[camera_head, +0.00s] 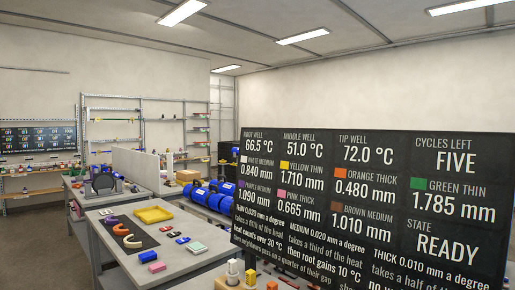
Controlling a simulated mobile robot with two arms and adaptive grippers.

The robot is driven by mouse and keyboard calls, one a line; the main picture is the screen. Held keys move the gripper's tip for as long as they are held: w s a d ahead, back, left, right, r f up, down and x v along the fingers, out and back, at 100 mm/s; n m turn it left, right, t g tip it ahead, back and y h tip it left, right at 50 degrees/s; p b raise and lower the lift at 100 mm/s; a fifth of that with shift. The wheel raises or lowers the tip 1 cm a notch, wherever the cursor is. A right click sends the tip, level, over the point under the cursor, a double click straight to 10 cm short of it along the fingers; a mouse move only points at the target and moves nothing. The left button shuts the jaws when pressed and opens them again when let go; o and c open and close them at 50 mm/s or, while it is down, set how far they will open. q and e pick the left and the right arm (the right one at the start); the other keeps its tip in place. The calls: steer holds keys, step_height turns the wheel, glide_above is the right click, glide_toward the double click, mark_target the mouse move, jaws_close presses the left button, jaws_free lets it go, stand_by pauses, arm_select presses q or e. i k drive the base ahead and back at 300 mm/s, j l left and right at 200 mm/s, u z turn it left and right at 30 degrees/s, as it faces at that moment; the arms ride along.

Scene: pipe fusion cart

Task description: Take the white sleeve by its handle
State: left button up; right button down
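A small white upright piece (233,267) shows at the bottom edge, beside a yellow piece (250,277) and above a tan block. It may be the white sleeve; its lower part and any handle cannot be made out. Neither of my grippers is in view.
A large black display board (372,205) fills the right, listing colours, temperatures and "READY". The grey table (112,270) also holds a yellow tray (153,214), a pink block (197,248) and small coloured pieces. Blue cylinders (208,197) lie behind. Shelves line the back wall.

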mark_target(233, 273)
steer(key=z, duration=0.65)
steer(key=j+z, duration=0.9)
steer(key=k+j+z, duration=0.2)
steer(key=j+z, duration=0.25)
steer(key=j, duration=0.15)
